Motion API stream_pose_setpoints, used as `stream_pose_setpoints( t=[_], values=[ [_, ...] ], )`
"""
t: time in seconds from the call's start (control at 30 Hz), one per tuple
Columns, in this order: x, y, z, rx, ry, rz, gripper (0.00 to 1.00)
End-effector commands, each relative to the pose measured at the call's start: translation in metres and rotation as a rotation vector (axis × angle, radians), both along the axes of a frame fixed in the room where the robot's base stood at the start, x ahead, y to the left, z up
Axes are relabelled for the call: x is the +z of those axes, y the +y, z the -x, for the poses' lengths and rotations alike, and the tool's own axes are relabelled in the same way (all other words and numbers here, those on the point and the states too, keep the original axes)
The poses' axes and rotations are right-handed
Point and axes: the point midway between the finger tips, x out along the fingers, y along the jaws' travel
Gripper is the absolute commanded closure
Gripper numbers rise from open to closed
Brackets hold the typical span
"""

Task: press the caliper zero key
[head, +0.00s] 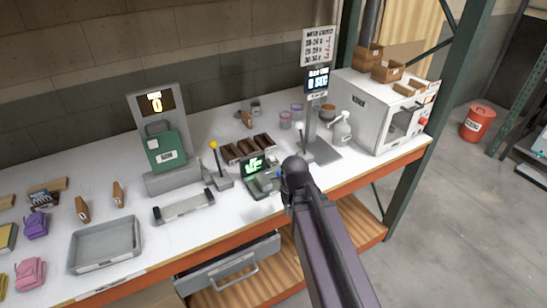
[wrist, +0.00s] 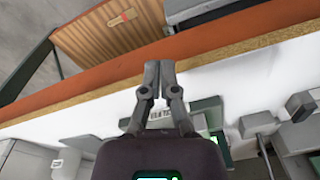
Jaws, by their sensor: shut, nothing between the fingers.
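A small dark device with a lit green display (head: 254,164) stands near the table's front edge in the head view. I take it for the caliper, but its label and the zero key are too small to read. My gripper (head: 270,178) is just right of this device and hides part of it. In the wrist view my gripper (wrist: 151,92) has its fingers together with nothing between them, over the front part of the table. A dark green housing (wrist: 208,112) shows partly behind the right finger. I cannot tell whether the fingertips touch anything.
A lever with a yellow knob (head: 213,145) stands left of the device, and a dark compartment tray (head: 262,143) lies behind it. A post with a display (head: 317,80) and a white cabinet (head: 372,108) stand to the right. An open drawer (head: 232,265) juts out below.

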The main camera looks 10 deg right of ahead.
Motion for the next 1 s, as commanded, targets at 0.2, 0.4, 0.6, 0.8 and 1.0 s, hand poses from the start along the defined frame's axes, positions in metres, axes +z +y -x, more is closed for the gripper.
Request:
stream_pose_setpoints(
  t=[0.2, 0.4, 0.6, 0.8, 1.0],
  values=[
    [0.026, 0.011, -0.073, -0.056, -0.151, -0.104, 1.0],
    [0.061, 0.013, -0.157, -0.153, -0.342, -0.236, 1.0],
    [0.096, 0.007, -0.225, -0.256, -0.505, -0.351, 1.0],
    [0.115, 0.001, -0.259, -0.319, -0.592, -0.413, 1.0],
    [0.118, 0.0, -0.263, -0.333, -0.61, -0.427, 1.0]
  ],
)
